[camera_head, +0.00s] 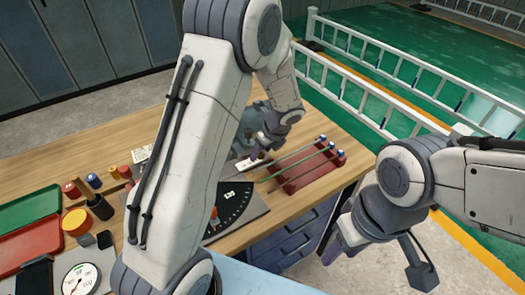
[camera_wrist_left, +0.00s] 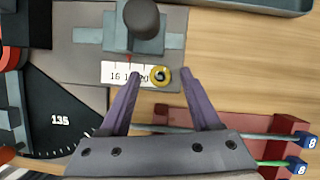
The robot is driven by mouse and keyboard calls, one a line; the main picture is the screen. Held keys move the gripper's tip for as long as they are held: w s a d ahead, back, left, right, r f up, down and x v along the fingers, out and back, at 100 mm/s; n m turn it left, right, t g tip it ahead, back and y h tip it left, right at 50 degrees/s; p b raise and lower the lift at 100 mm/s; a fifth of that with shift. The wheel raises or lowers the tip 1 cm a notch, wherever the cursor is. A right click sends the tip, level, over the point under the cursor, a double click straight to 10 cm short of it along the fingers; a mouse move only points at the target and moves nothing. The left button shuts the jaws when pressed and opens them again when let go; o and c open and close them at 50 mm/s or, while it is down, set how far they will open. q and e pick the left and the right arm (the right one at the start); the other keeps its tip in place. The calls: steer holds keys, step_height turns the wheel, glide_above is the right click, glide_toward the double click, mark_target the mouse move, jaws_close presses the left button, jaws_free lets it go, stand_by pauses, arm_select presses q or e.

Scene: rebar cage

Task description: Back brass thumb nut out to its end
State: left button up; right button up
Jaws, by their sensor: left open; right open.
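The brass thumb nut (camera_wrist_left: 161,75) shows in the left wrist view as a yellow ring with a dark centre, at the right end of a white scale strip (camera_wrist_left: 117,72) with numbers such as 16. My left gripper (camera_wrist_left: 160,72) is open, its purple fingers apart on either side of the nut, with a gap visible on the right; the left finger overlaps the strip. Contact with the nut cannot be told. In the head view my left gripper (camera_head: 252,148) is over the bench and hides the nut. My right gripper (camera_head: 342,243) is open and empty, off the bench's right edge.
A grey clamp block with a dark round knob (camera_wrist_left: 143,18) stands beside the strip. A black angle dial (camera_head: 232,208) is nearby. A red rack (camera_head: 312,168) holds rods with blue ends. Green tray (camera_head: 30,211), red tray (camera_head: 30,243) and gauge (camera_head: 80,280) lie left.

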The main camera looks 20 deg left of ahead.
arm_select(q)
jaws_close()
steer(key=shift+w+r+n+g+p, duration=0.15)
steer(key=shift+n+g+p, duration=0.45)
steer(key=shift+n+p, duration=0.75)
steer(key=shift+n+g+p, duration=0.35)
steer(key=shift+n+g, duration=0.15)
steer(key=shift+n, duration=0.95)
jaws_free()
